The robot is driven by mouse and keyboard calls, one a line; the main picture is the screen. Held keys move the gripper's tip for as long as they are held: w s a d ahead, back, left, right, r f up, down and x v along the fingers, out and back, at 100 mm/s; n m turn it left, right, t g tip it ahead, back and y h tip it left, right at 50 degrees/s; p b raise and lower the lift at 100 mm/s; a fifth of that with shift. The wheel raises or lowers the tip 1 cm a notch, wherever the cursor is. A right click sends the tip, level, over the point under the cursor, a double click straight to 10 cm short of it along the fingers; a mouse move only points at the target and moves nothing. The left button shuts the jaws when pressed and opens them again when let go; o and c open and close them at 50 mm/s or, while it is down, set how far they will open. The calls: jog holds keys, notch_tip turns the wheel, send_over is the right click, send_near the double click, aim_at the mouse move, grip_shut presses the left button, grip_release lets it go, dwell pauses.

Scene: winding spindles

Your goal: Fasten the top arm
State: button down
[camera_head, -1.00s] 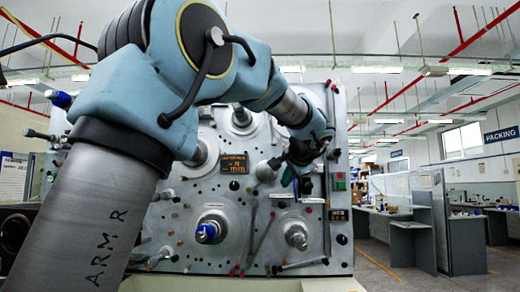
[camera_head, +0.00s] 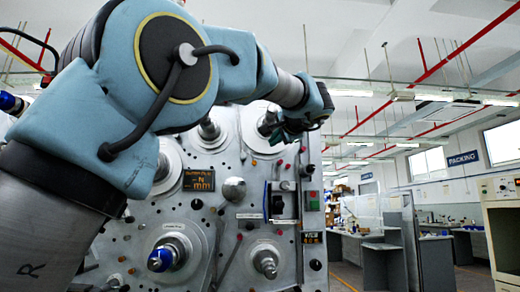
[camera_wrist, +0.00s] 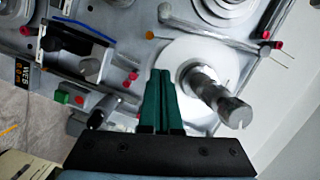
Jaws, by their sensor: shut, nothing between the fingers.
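My gripper (camera_head: 284,136) is at the upper right of the grey machine panel (camera_head: 232,215), close to the upper right spindle (camera_head: 268,122). In the wrist view its two green fingers (camera_wrist: 160,74) are together and empty, in front of a white disc (camera_wrist: 185,55) and beside its metal spindle (camera_wrist: 215,95). My own arm hides much of the panel's upper part in the head view.
A blue-edged black recess (camera_head: 280,202) is in the panel's right half. Red and green buttons (camera_wrist: 70,98) and a small display (camera_wrist: 22,72) are at the panel's edge. Other spindles (camera_head: 170,252) stick out. Open aisle and benches (camera_head: 375,250) lie to the right.

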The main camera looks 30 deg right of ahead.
jog(key=w+p, duration=0.1)
jog(key=w, duration=0.2)
jog(key=w+f+p, duration=0.1)
jog(key=w+p, duration=0.1)
jog(key=w, duration=0.1)
jog(key=w+p, duration=0.2)
jog(key=w, duration=0.2)
jog(key=shift+a+f, duration=0.15)
jog(key=shift+w+a+f+p, duration=0.3)
jog(key=shift+w+a+f, duration=0.1)
jog(key=shift+a, duration=0.25)
jog(key=w+a+m+b, duration=0.1)
jog(key=a+b, duration=0.1)
jog(key=w+a+b, duration=0.1)
jog(key=a+b, duration=0.1)
jog(key=a, duration=0.1)
jog(key=w+a+m+b, duration=0.1)
jog(key=a+b, duration=0.1)
jog(key=b, duration=0.1)
jog(key=shift+w+a+f+m+t, duration=0.15)
jog(key=shift+w+f+m+t, duration=0.05)
jog(key=shift+f+m+t, duration=0.15)
